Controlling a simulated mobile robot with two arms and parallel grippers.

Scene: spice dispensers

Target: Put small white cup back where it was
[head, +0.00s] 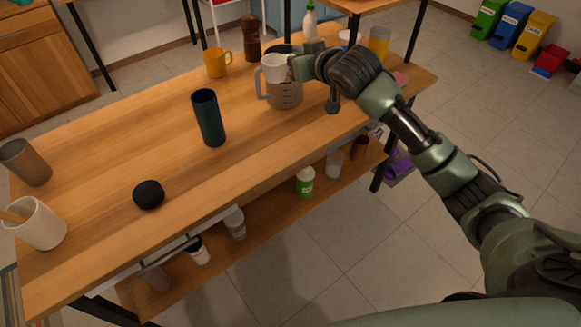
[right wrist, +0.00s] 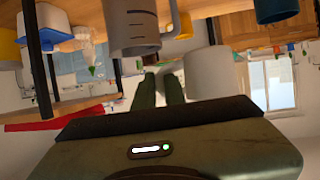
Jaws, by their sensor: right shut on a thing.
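The small white cup (head: 273,66) is in my right gripper (head: 295,67), whose fingers are shut on it at the far part of the wooden table. In the head view the cup overlaps the top of a clear grey measuring jug (head: 285,95); I cannot tell whether they touch. In the right wrist view, which looks upside down, the cup (right wrist: 212,80) is large beside the dark green fingers (right wrist: 161,88), and the jug (right wrist: 130,30) is to its left. My left gripper is not in view.
An orange mug (head: 217,63), a brown bottle (head: 252,45), a white bottle (head: 309,22) and a yellow cup (head: 379,42) stand around the jug. A dark green tumbler (head: 208,118) stands nearer. The table (head: 110,150) is mostly bare at the left middle.

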